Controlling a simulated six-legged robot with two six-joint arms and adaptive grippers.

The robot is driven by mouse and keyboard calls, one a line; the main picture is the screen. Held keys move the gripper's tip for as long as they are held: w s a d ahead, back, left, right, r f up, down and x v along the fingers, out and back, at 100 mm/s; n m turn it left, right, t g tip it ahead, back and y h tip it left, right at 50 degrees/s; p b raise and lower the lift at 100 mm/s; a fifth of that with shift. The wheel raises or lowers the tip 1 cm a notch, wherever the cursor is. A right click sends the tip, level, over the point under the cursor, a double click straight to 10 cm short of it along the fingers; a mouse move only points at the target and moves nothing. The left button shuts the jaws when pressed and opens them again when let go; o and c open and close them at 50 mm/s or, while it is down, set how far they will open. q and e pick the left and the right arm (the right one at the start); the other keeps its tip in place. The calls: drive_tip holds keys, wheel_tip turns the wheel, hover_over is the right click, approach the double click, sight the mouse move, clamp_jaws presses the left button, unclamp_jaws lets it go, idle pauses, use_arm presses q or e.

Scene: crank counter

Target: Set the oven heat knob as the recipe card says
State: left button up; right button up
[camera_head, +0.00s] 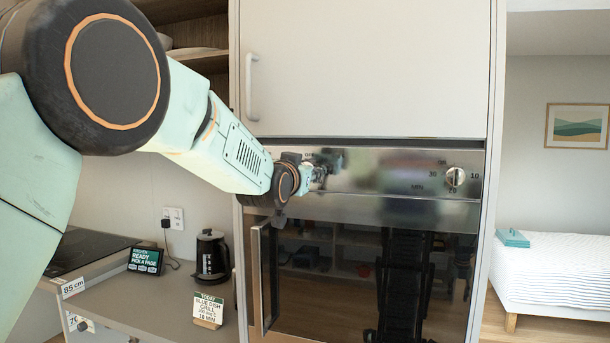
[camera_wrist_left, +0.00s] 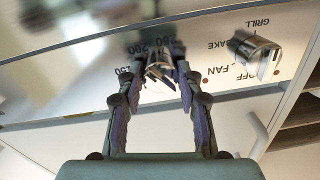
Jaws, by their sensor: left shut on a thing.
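My left gripper (camera_head: 314,172) reaches the steel oven panel (camera_head: 385,180) from the left. In the left wrist view its two fingers (camera_wrist_left: 160,72) are shut on a small metal knob (camera_wrist_left: 158,58), the heat knob. Numbers are printed around this knob, among them what looks like 200 and 250; its pointer direction is not clear. In the head view the gripper mostly hides this knob. The recipe card (camera_head: 208,308) stands on the counter; its small text seems to read blue dish, grill, 200 deg C, 18 min. My right gripper is not in view.
A mode knob (camera_wrist_left: 257,54) with grill, bake, fan and off labels sits beside the heat knob. A timer knob (camera_head: 455,177) is at the panel's right. The oven door handle (camera_head: 257,280) is below. A kettle (camera_head: 211,255) and small screen (camera_head: 146,260) stand on the counter.

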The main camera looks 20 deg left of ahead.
use_arm(q)
drive_tip(key=shift+r+m, duration=0.45)
drive_tip(key=shift+m, duration=0.15)
drive_tip(key=o, duration=1.2)
drive_tip(key=shift+f, duration=0.2)
drive_tip(key=shift+f, duration=0.15)
drive_tip(key=shift+s, duration=0.15)
drive_tip(key=s, duration=1.2)
drive_tip(key=shift+w, duration=0.1)
